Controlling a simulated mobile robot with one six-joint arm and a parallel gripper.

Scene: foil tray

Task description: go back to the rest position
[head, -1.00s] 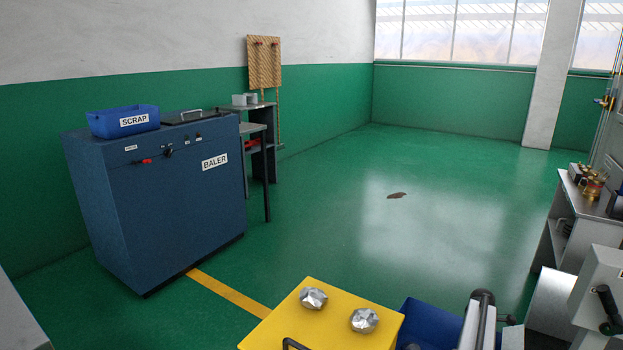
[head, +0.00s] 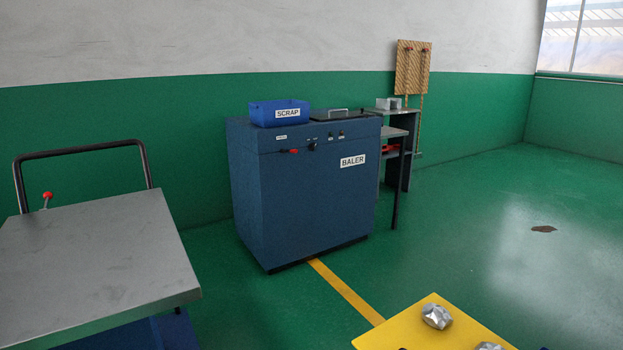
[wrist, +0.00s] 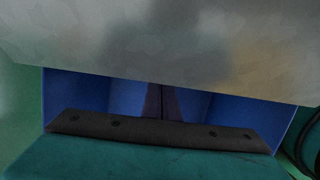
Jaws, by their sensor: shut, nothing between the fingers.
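My gripper (wrist: 162,102) shows in the wrist view as two dark fingers side by side, with only a thin line between them. It is shut and holds nothing. A black bolted bar (wrist: 165,131) lies below the fingers in that view. A blurred grey surface (wrist: 170,45) fills the upper part, and the finger ends meet its lower edge in the picture; I cannot tell whether they touch it. Blue surfaces show on both sides of the fingers. My gripper and arm are not in the head view.
A grey-topped cart (head: 100,250) stands at the left. A blue baler (head: 305,195) by the wall carries a blue scrap bin (head: 262,117). Foil lumps (head: 437,316) sit on a yellow surface (head: 385,333) at lower right. Green floor (head: 455,235) is open right of the baler.

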